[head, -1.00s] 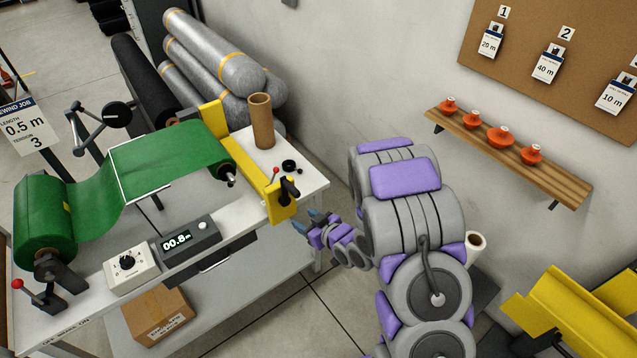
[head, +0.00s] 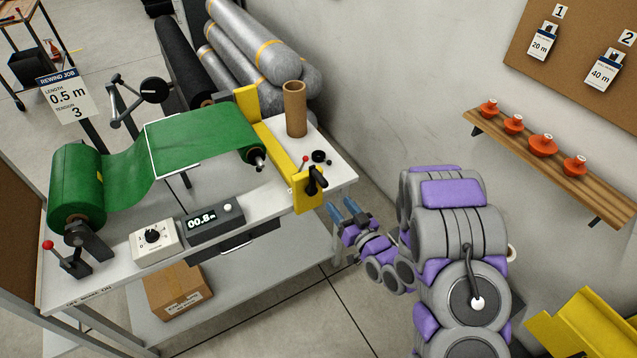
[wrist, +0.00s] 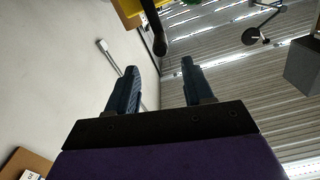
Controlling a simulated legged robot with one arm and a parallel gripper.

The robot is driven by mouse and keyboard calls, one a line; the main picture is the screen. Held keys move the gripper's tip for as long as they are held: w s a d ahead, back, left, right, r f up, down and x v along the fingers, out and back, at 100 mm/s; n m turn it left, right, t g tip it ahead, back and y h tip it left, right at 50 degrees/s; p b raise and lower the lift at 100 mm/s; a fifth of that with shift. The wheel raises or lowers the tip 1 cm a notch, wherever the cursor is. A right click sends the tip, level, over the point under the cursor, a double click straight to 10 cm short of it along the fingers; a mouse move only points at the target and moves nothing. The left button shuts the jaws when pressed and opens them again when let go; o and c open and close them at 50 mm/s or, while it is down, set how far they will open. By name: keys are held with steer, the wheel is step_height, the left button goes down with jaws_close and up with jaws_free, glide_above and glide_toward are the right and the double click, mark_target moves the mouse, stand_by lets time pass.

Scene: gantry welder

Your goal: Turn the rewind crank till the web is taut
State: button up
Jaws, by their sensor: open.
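The green web (head: 195,137) runs from the large green roll (head: 77,185) at left, dips beside that roll, then passes over the white-edged frame to the right-hand roller. A black crank-like handle (head: 315,181) stands on the yellow bracket (head: 306,192) at the bench's right end. It also shows at the top of the wrist view (wrist: 158,40). My gripper (head: 342,208) is open and empty, just right of and below this handle, apart from it. In the wrist view my gripper's fingers (wrist: 160,68) point towards the handle with a gap between them.
The white bench (head: 130,285) carries a display box (head: 213,222) reading about 00.8, a dial box (head: 154,239), a red-knobbed lever (head: 60,257) and a cardboard tube (head: 294,108). A wall shelf (head: 550,165) is at right.

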mark_target(318, 178)
steer(key=b+x, duration=0.8)
steer(key=x, duration=0.5)
steer(key=shift+w+a, duration=0.15)
steer(key=shift+w, duration=0.05)
steer(key=shift+c, duration=0.4)
jaws_close()
